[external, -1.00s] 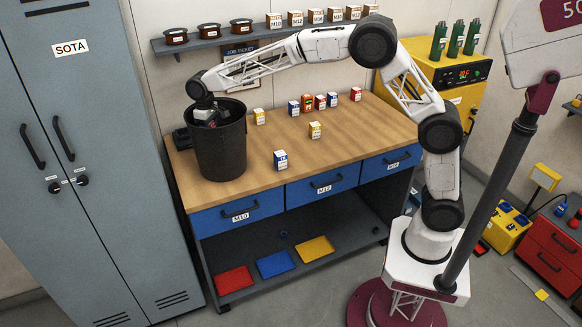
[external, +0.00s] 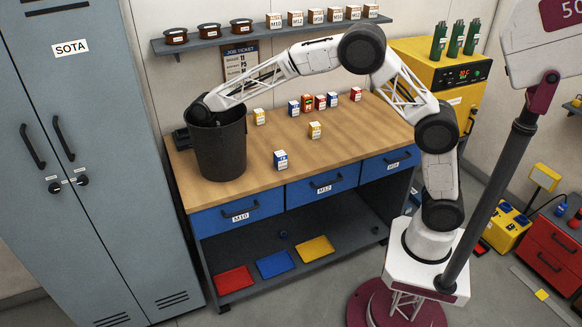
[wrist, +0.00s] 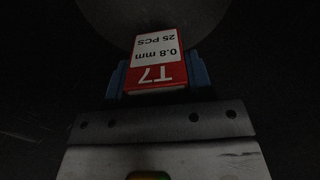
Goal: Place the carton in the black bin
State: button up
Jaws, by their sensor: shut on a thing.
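The black bin (external: 221,155) stands upright on the left end of the wooden workbench. My wrist reaches down into its mouth, so the gripper's fingers and what they hold are hidden in the external view. A round grey surface (wrist: 150,14) lies beyond the carton, and dark surroundings fill the rest. I cannot tell whether the carton touches the bin's floor.
Several small cartons stand on the workbench (external: 230,191), including a blue and white one (external: 280,160) and a yellow one (external: 315,130). A shelf (external: 200,45) with spools and boxes runs above. A grey cabinet (external: 95,180) stands left of the bin.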

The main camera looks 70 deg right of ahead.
jog(key=shift+f, duration=2.5)
jog(key=shift+f, duration=0.1)
jog(key=o, duration=1)
jog(key=shift+o, duration=0.2)
notch_tip(320, 180, up, 12)
jog(key=shift+r, duration=0.1)
